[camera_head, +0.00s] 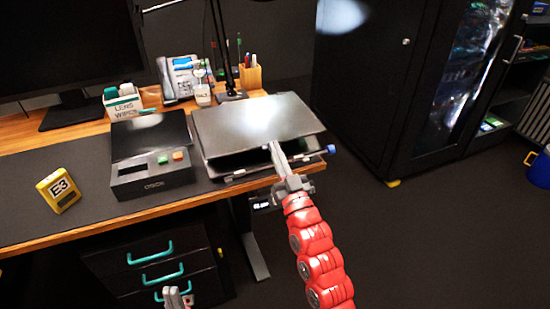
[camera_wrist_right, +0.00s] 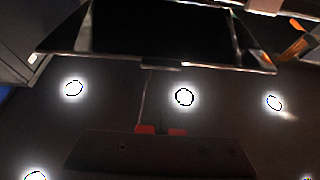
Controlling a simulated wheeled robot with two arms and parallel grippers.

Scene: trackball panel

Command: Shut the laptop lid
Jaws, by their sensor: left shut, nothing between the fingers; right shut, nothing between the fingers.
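The laptop is at the right end of the desk in the head view. Its grey lid (camera_head: 240,118) is tilted low over the base (camera_head: 238,172), with a dark gap along the front edge. My right gripper (camera_head: 272,148) is shut and empty, with its tip at the lid's front edge. I cannot tell whether it touches the lid or is just above it. My left gripper (camera_head: 174,297) is shut and empty, low in front of the drawers, at the bottom of the picture. The right wrist view is dark and shows the laptop unclearly.
A dark box with buttons (camera_head: 150,180) stands close left of the laptop. A lamp base (camera_head: 231,96) and a pen holder (camera_head: 250,77) are behind it. A yellow E3 block (camera_head: 58,190) is on the mat. A drawer unit (camera_head: 190,242) stands below the desk.

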